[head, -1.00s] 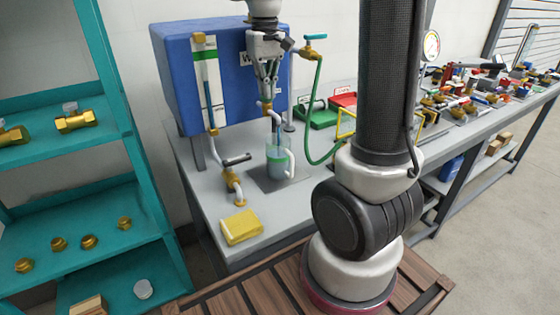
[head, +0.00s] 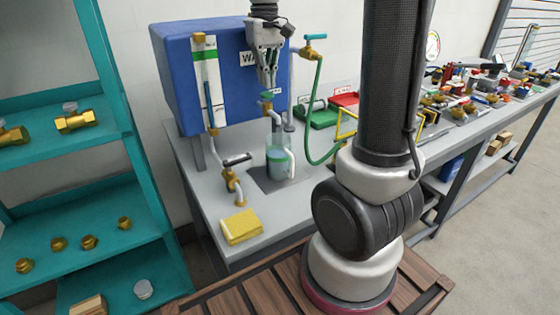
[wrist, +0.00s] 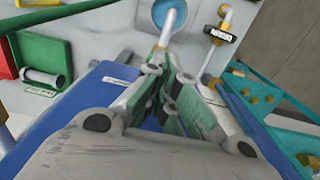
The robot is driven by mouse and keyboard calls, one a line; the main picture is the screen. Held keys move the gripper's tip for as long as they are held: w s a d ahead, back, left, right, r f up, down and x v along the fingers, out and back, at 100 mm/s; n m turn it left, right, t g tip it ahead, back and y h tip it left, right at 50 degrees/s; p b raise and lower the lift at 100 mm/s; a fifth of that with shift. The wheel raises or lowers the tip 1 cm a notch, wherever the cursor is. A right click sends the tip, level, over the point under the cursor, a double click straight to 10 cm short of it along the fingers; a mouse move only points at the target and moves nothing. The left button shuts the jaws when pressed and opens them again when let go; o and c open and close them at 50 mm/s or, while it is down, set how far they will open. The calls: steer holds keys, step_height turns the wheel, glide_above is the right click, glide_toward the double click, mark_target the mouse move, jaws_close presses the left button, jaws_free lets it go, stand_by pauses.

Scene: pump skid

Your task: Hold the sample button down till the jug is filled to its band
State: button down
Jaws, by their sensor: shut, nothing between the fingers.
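The sample button (head: 267,96) is a green cap on a brass fitting in front of the blue panel box in the head view. My gripper (head: 269,84) is shut and empty, fingers down, just above the button; a small gap seems to show. The clear jug (head: 280,168) stands upright under the bent spout (head: 277,121). It has a green band (head: 277,155) and blue-grey liquid. The liquid appears around the band, but its exact level is hard to tell. In the wrist view my gripper (wrist: 172,100) hides the button, and part of the jug (wrist: 165,10) shows beyond.
The blue box (head: 177,85) carries a sight gauge with a green mark (head: 204,58). A black-handled valve (head: 236,160) and a yellow cloth (head: 241,226) are left of the jug. A green hose (head: 317,110) hangs right of it. Green and red trays (head: 319,117) lie behind.

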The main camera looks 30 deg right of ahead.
steer(key=shift+f, duration=0.2)
steer(key=shift+f, duration=1.15)
steer(key=shift+r, duration=1.35)
steer(key=shift+r, duration=2.5)
